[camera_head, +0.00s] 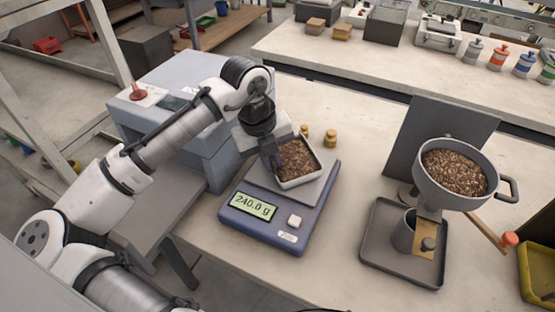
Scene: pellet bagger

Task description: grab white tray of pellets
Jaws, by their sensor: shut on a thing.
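The white tray (302,182) of brown pellets (297,160) is on or just over the grey plate of a blue scale (275,228); I cannot tell whether it touches the plate. The scale display reads 240.0 g. My gripper (273,156) comes down at the tray's left side and is shut on its left edge. The fingertips are partly hidden by the gripper body and the tray.
Two small brass weights (330,136) stand behind the scale. A grey hopper (457,176) of pellets stands on the right over a grey tray (385,262) with a metal cup (404,232). A blue-grey machine (170,95) with a red button is behind my arm. Bench space between scale and hopper is clear.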

